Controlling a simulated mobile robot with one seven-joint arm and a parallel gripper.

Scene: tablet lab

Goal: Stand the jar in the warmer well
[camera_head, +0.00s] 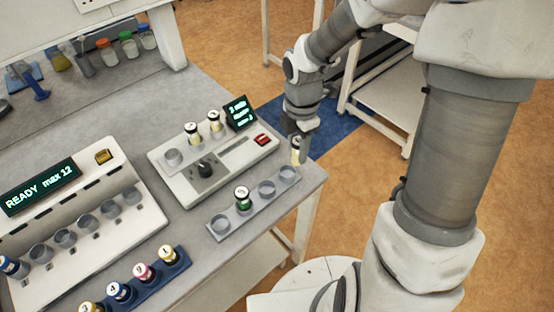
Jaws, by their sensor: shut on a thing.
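My gripper (298,138) is shut on a small cream-coloured jar (296,156), held upright at the right end of the grey rack (254,212). I cannot tell whether the jar's base is clear of the rack. A pale unit (222,173) with a dark knob, a red switch and a small lit display stands behind the rack. No label marks which unit is the warmer.
A green jar (242,197) stands in the grey rack among empty holes. At left are a unit reading "READY max 12" (50,190) with several cups, and a blue rack (178,266) of lidded jars. The table's right edge is close to my gripper.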

